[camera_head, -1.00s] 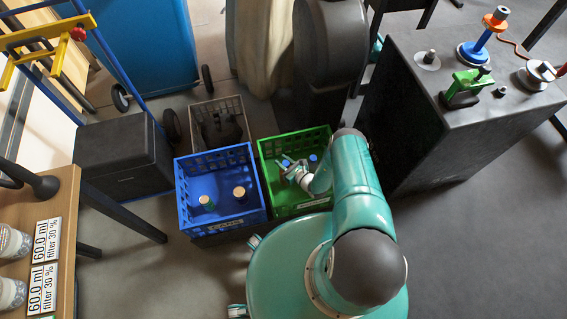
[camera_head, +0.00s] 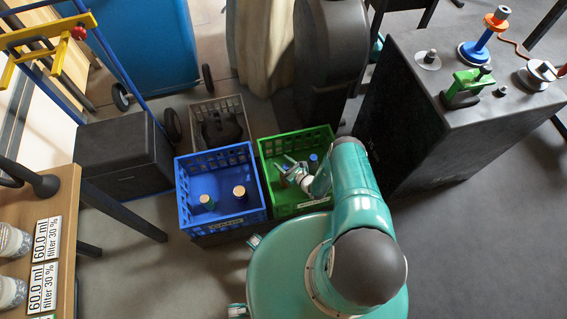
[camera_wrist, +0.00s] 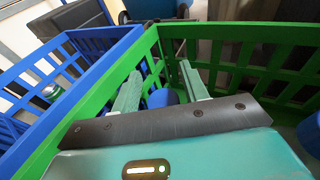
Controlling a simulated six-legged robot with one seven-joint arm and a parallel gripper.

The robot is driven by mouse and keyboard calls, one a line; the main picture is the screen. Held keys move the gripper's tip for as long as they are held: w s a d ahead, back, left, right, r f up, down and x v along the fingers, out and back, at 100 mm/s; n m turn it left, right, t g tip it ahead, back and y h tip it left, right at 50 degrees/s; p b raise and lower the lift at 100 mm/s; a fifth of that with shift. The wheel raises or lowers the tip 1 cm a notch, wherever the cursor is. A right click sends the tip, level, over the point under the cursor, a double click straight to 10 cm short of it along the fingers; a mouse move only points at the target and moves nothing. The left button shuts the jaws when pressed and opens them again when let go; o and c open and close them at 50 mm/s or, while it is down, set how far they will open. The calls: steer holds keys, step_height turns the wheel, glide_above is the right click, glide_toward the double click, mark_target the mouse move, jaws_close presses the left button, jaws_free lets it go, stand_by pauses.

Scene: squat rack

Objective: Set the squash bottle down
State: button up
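My gripper (camera_head: 284,164) is inside the green crate (camera_head: 265,165). In the wrist view, the two pale green fingers of my gripper (camera_wrist: 161,80) stand apart, open. A blue-topped bottle (camera_wrist: 162,98) shows between and below them, with a visible gap on each side. I take it for the squash bottle; its body is mostly hidden by the fingers and the palm. A second blue-topped bottle (camera_head: 313,160) stands in the green crate to the right of my gripper. The green crate's wall also shows in the wrist view (camera_wrist: 150,45).
A blue crate (camera_head: 250,160) with two bottles, one green (camera_head: 207,203) and one tan-topped (camera_head: 239,192), adjoins on the left. A grey crate (camera_head: 236,103) is behind it. A dark block (camera_head: 410,110) stands on the right and a black box (camera_head: 120,150) on the left.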

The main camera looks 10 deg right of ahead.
steer(key=shift+o, duration=0.3)
steer(key=shift+r, duration=0.6)
steer(key=v, duration=1.2)
steer(key=w+a+r+n+g+y, duration=0.1)
steer(key=w+r+n+g+y, duration=0.25)
steer(key=r, duration=0.55)
steer(key=w+a+r+n+g+y, duration=0.15)
steer(key=w+r+n, duration=0.35)
steer(key=r, duration=0.5)
steer(key=a+r+n+g, duration=0.2)
steer(key=r+n+g, duration=0.15)
steer(key=r, duration=0.65)
steer(key=a+r+n+g, duration=0.25)
steer(key=r+n, duration=0.25)
steer(key=r, duration=0.5)
steer(key=s+a+r+n+g+h, duration=0.1)
steer(key=s+r+n+h, duration=0.25)
steer(key=r, duration=0.55)
steer(key=s+a+r+n+g+h, duration=0.1)
steer(key=s+r+n+g+h, duration=0.15)
steer(key=s+r, duration=0.45)
steer(key=s+d+r+n+t+h, duration=0.3)
steer(key=s+r+n+t+h, duration=0.3)
steer(key=s+r, duration=0.8)
steer(key=shift+r+n+h, duration=0.3)
steer(key=shift+r+n, duration=0.3)
